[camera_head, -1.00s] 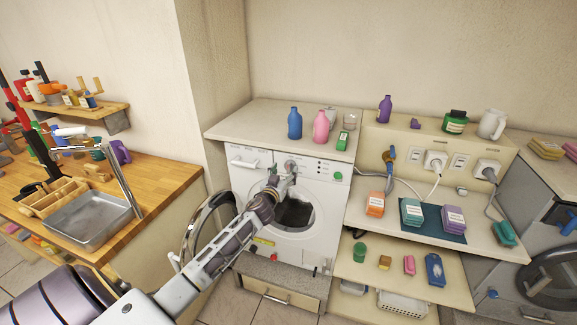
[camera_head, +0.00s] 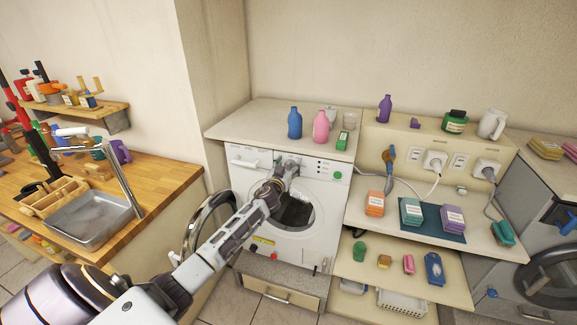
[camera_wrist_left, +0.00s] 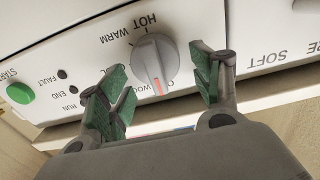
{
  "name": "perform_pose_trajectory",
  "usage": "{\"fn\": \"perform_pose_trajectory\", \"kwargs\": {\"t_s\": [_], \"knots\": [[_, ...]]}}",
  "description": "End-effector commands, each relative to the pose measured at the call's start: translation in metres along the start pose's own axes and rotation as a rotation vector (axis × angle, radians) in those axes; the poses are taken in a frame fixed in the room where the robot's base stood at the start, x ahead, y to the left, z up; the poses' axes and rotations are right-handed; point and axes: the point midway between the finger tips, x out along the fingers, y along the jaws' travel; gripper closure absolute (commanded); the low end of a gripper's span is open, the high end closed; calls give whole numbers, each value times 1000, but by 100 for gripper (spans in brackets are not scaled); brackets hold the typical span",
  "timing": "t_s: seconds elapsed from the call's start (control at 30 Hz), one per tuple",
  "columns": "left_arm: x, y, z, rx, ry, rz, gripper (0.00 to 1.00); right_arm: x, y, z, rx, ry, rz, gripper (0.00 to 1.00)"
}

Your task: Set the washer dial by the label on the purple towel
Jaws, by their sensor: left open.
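The washer (camera_head: 305,175) stands against the wall with its round door open to the left. Its grey dial (camera_wrist_left: 155,60) shows in the left wrist view between the fingers of my left gripper (camera_wrist_left: 160,88); an orange-red mark is on it. Printed words HOT, WARM and part of WOOL sit around the dial. The gripper is open, its green pads apart from the dial. In the head view my left gripper (camera_head: 284,166) covers the dial. The purple towel (camera_head: 453,217) lies folded on the right shelf with a pale label, too small to read. My right gripper is not in view.
Orange (camera_head: 375,203) and teal (camera_head: 411,211) labelled towels lie beside the purple one. Blue (camera_head: 295,123) and pink (camera_head: 321,125) bottles stand on the washer top. The open washer door (camera_head: 208,222) is close to my left arm. A green start button (camera_wrist_left: 18,93) is left of the dial in the wrist view.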

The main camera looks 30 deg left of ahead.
Motion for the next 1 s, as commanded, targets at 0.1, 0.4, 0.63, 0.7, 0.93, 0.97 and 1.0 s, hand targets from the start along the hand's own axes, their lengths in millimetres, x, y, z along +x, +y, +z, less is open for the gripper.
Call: {"fn": "perform_pose_trajectory", "kwargs": {"t_s": [0.1,0.4,0.63,0.7,0.93,0.97,1.0], "knots": [[0,0,0,0,0,0,35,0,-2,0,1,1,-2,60],[0,0,0,0,0,0,57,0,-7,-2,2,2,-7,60],[0,0,0,0,-1,0,79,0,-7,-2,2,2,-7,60],[0,0,0,1,-1,0,79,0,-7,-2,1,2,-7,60],[0,1,1,27,-1,0,79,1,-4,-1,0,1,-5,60],[0,1,1,33,-1,0,79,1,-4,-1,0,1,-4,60],[0,1,1,44,-1,0,79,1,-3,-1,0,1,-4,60]]}}
